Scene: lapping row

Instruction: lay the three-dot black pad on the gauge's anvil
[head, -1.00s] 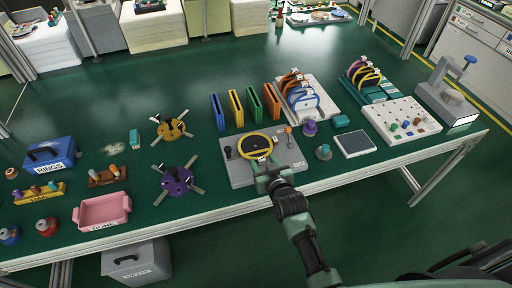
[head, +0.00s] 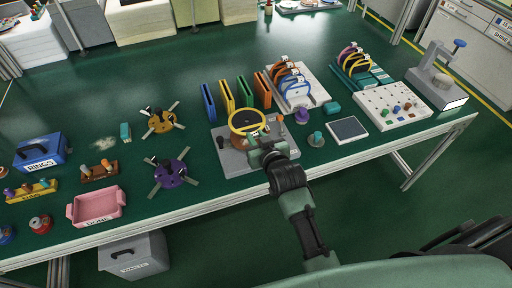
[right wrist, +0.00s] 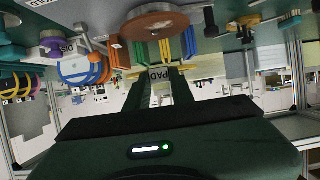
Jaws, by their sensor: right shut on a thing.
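My right gripper (head: 262,146) is shut on the near edge of a yellow ring (head: 234,113). In the right wrist view the yellow ring (right wrist: 190,71) shows edge-on at my fingertips, with a label reading PAD. The ring is at a round brown disc (head: 236,138) on a grey base plate (head: 225,158); contact between them is unclear. The brown disc (right wrist: 155,22) also shows in the right wrist view. A grey stand with a blue knob and a lit display, perhaps the gauge (head: 436,88), is at the far right. I cannot make out a three-dot black pad. My left gripper is not in view.
Upright coloured panels (head: 227,96) and a rack of hoops (head: 316,92) stand behind the base plate. A dark square plate (head: 348,128) and a white peg board (head: 385,118) lie to the right. A pink tray (head: 95,206) is at the left.

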